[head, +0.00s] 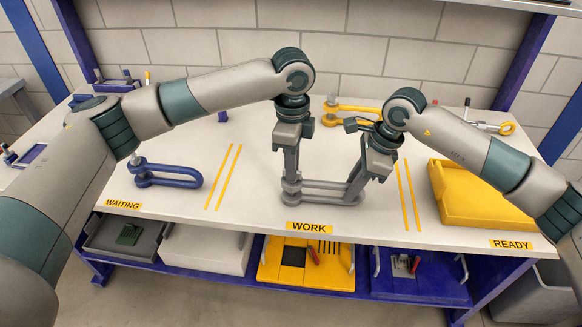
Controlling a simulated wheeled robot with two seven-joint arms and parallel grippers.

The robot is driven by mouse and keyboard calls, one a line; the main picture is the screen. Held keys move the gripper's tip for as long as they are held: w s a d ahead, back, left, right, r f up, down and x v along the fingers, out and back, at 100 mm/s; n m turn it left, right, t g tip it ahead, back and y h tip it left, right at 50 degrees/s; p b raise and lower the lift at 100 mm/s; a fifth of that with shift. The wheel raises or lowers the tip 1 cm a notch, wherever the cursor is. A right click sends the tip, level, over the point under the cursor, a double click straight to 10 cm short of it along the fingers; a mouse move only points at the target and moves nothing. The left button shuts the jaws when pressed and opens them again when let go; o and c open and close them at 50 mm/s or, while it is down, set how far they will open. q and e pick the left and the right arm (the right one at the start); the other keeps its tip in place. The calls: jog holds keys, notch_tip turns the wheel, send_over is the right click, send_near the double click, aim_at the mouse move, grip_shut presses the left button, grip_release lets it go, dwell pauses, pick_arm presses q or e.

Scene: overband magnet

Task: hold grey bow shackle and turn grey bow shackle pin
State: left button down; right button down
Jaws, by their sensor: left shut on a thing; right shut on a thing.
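The grey bow shackle (322,184) lies flat on the table in the WORK zone, its eyes at the left and its bow at the right. My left gripper (291,176) points down, shut at the eye end, where the grey bow shackle pin stands. The pin itself is mostly hidden between the fingers. My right gripper (355,188) comes down tilted from the upper right and is shut on the bow end of the shackle.
A blue shackle (170,181) lies in the WAITING zone, left of yellow stripes. A yellow shackle (350,108) lies behind my grippers. A yellow tray (484,213) stands in the READY zone at right. Bins and trays sit below the table's front edge.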

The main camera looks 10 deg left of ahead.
pick_arm(q)
jog(key=shift+n, duration=0.4)
jog(key=c, duration=1.8)
grip_release()
jog(key=shift+o, duration=0.2)
notch_tip(320, 180, up, 12)
jog(key=shift+r, duration=0.1)
notch_tip(320, 180, up, 8)
pick_arm(e)
jog(key=c, duration=1.6)
grip_release()
